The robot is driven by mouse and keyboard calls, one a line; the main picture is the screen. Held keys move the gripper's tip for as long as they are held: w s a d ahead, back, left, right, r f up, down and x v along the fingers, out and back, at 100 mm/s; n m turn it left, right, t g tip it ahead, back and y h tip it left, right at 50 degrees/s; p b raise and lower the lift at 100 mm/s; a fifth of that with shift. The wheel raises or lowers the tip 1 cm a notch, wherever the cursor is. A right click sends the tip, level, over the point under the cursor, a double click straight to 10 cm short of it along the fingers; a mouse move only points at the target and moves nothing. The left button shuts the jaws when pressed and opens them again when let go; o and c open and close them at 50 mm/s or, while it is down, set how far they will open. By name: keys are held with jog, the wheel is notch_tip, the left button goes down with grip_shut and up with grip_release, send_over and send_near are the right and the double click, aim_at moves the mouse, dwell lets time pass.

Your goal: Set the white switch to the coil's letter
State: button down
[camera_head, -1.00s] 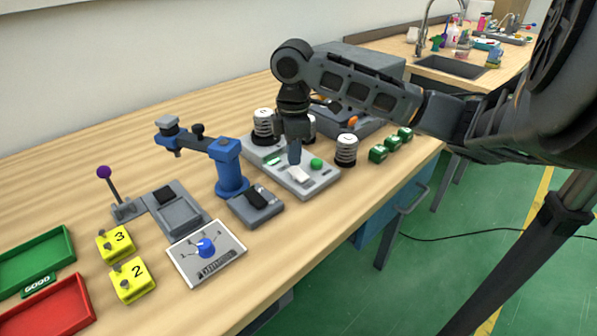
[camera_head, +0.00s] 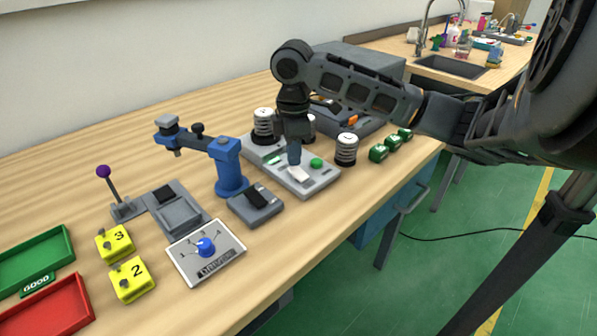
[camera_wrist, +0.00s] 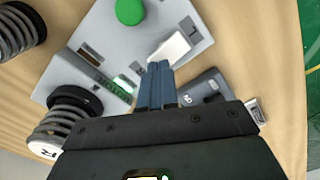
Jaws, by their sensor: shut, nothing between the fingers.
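The white switch (camera_head: 299,174) is a small rocker on a grey tester panel (camera_head: 322,183); it also shows in the wrist view (camera_wrist: 171,49). A letter that looks like L is marked on the panel beside it. My gripper (camera_head: 294,160) is shut and empty, pointing down at the switch. In the wrist view its blue fingertips (camera_wrist: 157,70) are right at the switch's near edge; I cannot tell whether they touch. A black coil with a white top (camera_wrist: 62,118) stands on the panel; its letter is not clearly readable. Another coil (camera_head: 346,150) stands to the right.
A green button (camera_head: 316,163) is on the same panel. Small green blocks (camera_head: 378,153) lie to the right. A blue press (camera_head: 231,170), a dial box (camera_head: 222,268) and yellow blocks (camera_head: 115,244) are to the left. The table's front edge is close to the panel.

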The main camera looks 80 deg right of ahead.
aim_at(295, 168)
jog(key=shift+f+b, duration=0.55)
jog(key=shift+f, duration=0.3)
dwell(0.3)
jog(key=shift+r, duration=0.1)
jog(key=shift+r+p, duration=2.9)
jog(key=shift+r, duration=0.6)
jog(key=shift+f, duration=0.1)
